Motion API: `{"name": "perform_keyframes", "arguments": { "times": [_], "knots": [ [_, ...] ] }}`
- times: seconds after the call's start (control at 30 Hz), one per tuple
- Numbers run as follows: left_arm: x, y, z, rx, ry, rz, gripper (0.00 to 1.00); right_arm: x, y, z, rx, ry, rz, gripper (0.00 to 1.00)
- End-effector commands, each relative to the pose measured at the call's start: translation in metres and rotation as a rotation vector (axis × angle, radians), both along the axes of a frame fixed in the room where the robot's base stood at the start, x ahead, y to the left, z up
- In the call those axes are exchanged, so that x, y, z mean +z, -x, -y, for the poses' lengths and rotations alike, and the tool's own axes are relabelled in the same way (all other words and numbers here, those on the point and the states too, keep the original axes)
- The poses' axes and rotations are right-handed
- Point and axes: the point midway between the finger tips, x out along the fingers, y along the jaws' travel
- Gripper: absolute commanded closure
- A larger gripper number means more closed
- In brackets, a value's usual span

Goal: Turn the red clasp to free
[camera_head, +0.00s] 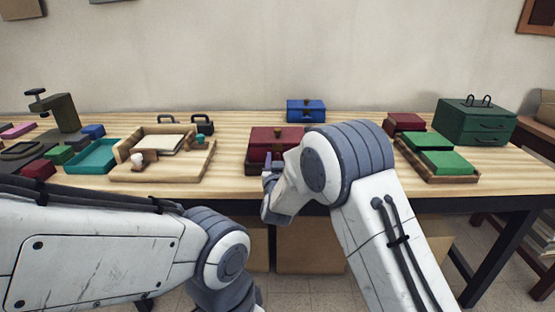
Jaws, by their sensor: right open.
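A dark red box (268,136) sits near the front edge of the wooden table, a little left of my right arm. It looks closed, with small dark fittings on its front. My right gripper (268,186) is just in front of the box's lower front, pointing at it, and is open. Whether it touches the box cannot be told. My right wrist hides the box's right side and part of its front. The red clasp cannot be made out clearly. My left arm crosses the lower left and its gripper is out of view.
A blue box (306,110) stands behind the red one. Another dark red box (404,123), a tray with green blocks (447,163) and a green drawer chest (475,123) are at right. A wooden tray (190,172), teal tray (92,157) and padlocks (203,126) are at left.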

Motion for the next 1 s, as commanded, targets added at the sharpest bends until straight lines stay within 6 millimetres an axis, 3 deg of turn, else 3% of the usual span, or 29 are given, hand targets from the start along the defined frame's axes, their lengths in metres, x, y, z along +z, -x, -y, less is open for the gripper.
{"name": "perform_keyframes", "arguments": {
  "times": [0.07,0.17,0.2,0.63,1.0],
  "knots": [
    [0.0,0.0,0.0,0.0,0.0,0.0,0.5,0.0,0.0,0.0,0.0,0.0,0.0,0.56],
    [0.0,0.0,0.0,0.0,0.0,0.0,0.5,0.0,0.0,0.0,0.0,0.0,0.0,0.95],
    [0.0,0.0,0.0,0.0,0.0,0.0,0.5,0.0,0.0,0.0,0.0,0.0,0.0,1.0],
    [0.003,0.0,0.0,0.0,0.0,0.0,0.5,0.001,0.0,-0.001,0.0,0.053,0.0,1.0],
    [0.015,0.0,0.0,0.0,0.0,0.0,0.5,0.001,0.001,-0.004,0.001,0.326,0.001,1.0]
  ]
}}
